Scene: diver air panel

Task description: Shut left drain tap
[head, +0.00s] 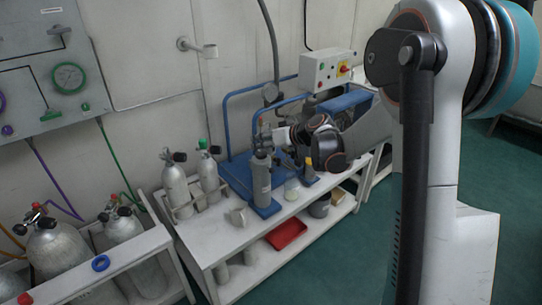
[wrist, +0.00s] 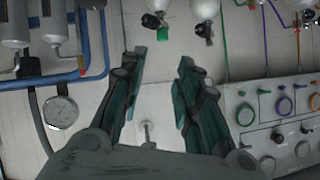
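My gripper (head: 272,140) is above the bench by the blue-framed unit, near the top of a grey cylinder (head: 262,182). In the wrist view my gripper (wrist: 160,85) is open, with only wall visible between its two dark green fingers. The wrist picture looks upside down. Two grey cylinders (wrist: 54,22) with fittings stand at its upper left, outside the fingers. A small fitting with an orange-red tip (wrist: 81,66) shows beside one of them. I cannot tell for certain which fitting is the left drain tap, or whether it is shut.
A hose gauge (wrist: 60,112) hangs nearby. Scuba cylinders (head: 176,186) stand left of the gripper. Green floor (head: 345,265) is clear at the front.

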